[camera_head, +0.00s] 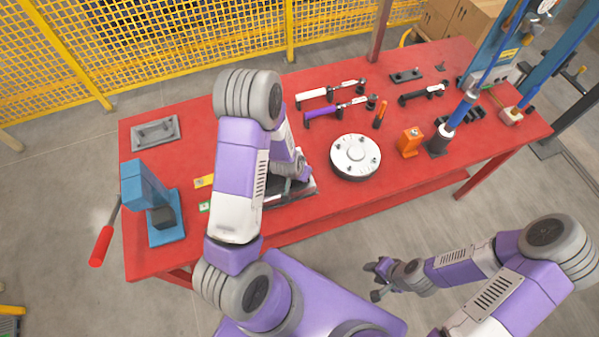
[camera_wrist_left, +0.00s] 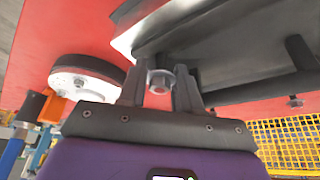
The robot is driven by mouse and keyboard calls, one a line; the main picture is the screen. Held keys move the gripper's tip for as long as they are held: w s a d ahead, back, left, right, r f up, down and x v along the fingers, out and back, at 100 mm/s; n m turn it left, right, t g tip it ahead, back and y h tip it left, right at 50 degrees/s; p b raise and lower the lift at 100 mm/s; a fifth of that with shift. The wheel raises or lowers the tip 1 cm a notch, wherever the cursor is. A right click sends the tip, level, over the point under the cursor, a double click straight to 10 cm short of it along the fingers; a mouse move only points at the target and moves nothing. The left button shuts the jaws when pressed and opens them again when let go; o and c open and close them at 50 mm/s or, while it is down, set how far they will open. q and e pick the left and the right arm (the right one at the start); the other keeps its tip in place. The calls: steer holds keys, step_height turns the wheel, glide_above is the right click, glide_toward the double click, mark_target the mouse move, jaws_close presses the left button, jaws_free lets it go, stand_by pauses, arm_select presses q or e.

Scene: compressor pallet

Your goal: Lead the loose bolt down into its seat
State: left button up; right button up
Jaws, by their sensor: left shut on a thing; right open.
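In the left wrist view a grey metal bolt (camera_wrist_left: 159,77) with a round flange sits between the fingertips of my left gripper (camera_wrist_left: 159,92), which is shut on it. The bolt is close against a dark, pale-edged part (camera_wrist_left: 225,50); I cannot tell whether they touch. The bolt's seat cannot be made out. In the head view my left arm reaches over the dark part (camera_head: 303,188) at the table's front edge and hides most of it, including the bolt. My right gripper (camera_head: 376,280) is open and empty, off the table in front of its edge.
The red table (camera_head: 335,200) carries a round white-topped plate with bolts (camera_head: 352,150), an orange block (camera_head: 410,142), a blue stand (camera_head: 165,228), a grey tray (camera_head: 155,132) and several tools at the back. A yellow mesh fence (camera_head: 170,45) stands behind. The floor around my right gripper is clear.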

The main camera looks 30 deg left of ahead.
arm_select(q)
steer(key=shift+f, duration=0.15)
stand_by(0.4)
steer(key=o, duration=1.1)
steer(key=shift+c, duration=0.2)
steer(key=shift+s+r, duration=0.1)
steer(key=shift+r, duration=0.35)
steer(key=p+v, duration=0.1)
steer(key=v, duration=0.5)
steer(key=shift+s+r, duration=0.25)
steer(key=shift+r, duration=0.05)
steer(key=shift+d, duration=0.15)
